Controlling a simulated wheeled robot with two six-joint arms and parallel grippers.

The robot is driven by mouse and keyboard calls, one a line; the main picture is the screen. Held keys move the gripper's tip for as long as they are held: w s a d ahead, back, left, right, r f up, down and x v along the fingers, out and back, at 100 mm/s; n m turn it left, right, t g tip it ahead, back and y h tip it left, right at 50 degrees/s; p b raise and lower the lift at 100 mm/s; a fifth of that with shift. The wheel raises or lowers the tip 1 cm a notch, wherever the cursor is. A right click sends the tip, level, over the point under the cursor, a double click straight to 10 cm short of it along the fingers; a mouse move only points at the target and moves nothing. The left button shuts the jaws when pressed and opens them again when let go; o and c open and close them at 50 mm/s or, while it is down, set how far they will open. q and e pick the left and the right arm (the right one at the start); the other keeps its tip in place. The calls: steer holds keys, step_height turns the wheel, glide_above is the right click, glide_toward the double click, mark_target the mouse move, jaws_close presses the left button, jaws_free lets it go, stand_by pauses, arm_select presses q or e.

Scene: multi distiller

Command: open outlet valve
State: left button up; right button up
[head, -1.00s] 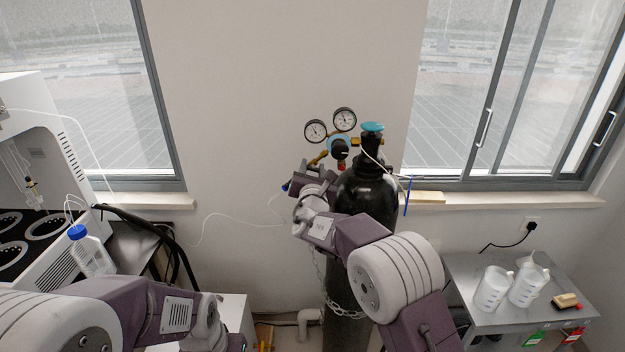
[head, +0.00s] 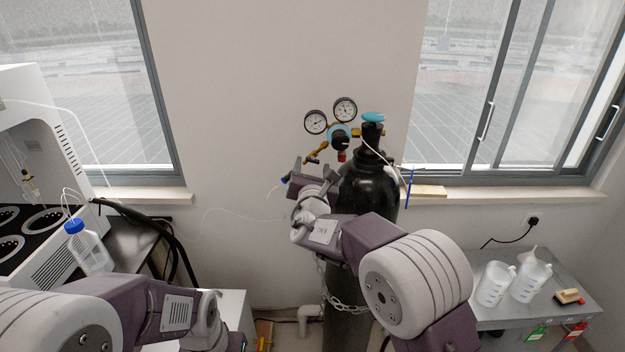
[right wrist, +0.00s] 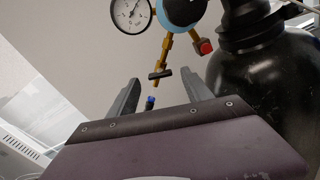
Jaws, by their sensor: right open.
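The outlet valve is a brass stem with a small black cross handle (right wrist: 160,74), hanging below the regulator (right wrist: 180,10) in the right wrist view. In the head view the black handle (head: 312,160) shows below the left gauge. My right gripper (right wrist: 160,92) is open, its two grey fingers pointing up on either side of the stem line. The handle appears in line with the gap, apart from both fingers; the depth is hard to tell. In the head view the right gripper (head: 314,172) is just below the handle. My left arm shows at lower left; its gripper jaws are not visible.
The black gas cylinder (head: 371,195) with a teal top knob (head: 373,118) stands close to the right of my right gripper. A chain (head: 345,306) runs around it. A side table (head: 500,318) with plastic beakers (head: 530,280) is at right. A bottle (head: 88,248) stands at left.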

mark_target(313, 160)
arm_select(q)
steer(key=shift+f+b, duration=0.55)
steer(key=shift+f, duration=0.4)
arm_select(e)
steer(key=s, duration=0.4)
steer(key=shift+s, duration=0.4)
steer(key=w+p, duration=0.5)
steer(key=w, duration=0.2)
steer(key=shift+w, duration=0.25)
arm_select(q)
step_height(313, 160, up, 5)
steer(key=shift+r, duration=0.1)
arm_select(e)
jaws_close()
